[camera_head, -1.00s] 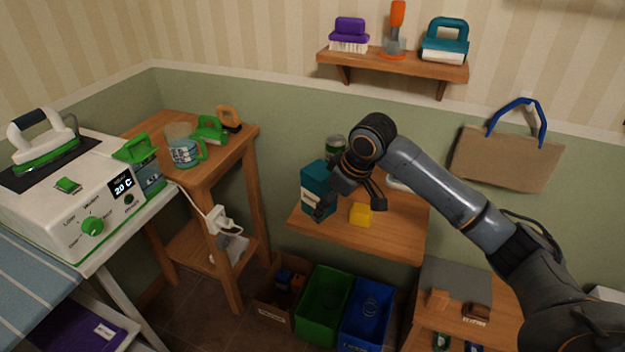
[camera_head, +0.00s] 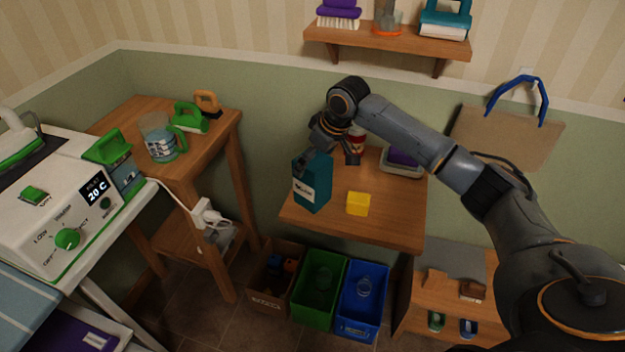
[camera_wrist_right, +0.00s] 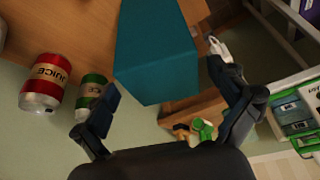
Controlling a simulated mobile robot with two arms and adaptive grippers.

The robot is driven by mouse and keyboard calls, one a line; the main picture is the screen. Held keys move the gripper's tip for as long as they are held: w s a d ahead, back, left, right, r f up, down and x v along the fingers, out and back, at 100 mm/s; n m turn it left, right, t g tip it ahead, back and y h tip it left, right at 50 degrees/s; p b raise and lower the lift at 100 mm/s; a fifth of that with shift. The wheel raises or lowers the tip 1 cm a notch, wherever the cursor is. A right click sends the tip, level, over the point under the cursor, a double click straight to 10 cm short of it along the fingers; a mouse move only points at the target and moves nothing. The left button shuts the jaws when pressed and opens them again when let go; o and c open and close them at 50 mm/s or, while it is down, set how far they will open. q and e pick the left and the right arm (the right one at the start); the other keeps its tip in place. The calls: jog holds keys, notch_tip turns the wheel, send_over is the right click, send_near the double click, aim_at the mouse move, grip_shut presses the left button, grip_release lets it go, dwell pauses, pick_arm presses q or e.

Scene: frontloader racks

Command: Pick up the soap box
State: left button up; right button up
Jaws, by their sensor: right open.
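The soap box, a teal carton with a white label (camera_head: 313,187), stands upright on the wooden wall table near its left end. My right gripper (camera_head: 327,160) is open at the box's top, with one finger at the upper left edge and the other to the right of it. In the right wrist view, the teal box (camera_wrist_right: 156,52) reaches into the space between the open fingers (camera_wrist_right: 166,82), with a visible gap on the right. I cannot tell whether the left finger touches it. My left gripper is not in view.
A yellow block (camera_head: 358,203) sits right of the box. A grey tray (camera_head: 402,170) holds a purple item. Green (camera_head: 320,290) and blue (camera_head: 363,298) bins stand below.

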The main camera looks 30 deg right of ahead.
jog(key=x, duration=0.3)
jog(key=shift+w+a+f+p, duration=0.1)
jog(key=shift+a+f+p, duration=0.05)
jog(key=shift+f+p, duration=0.2)
jog(key=shift+w+f, duration=0.15)
jog(key=shift+f, duration=0.2)
jog(key=shift+c, duration=0.2)
jog(key=c, duration=0.7)
jog(key=shift+r, duration=0.1)
jog(key=c, duration=0.9)
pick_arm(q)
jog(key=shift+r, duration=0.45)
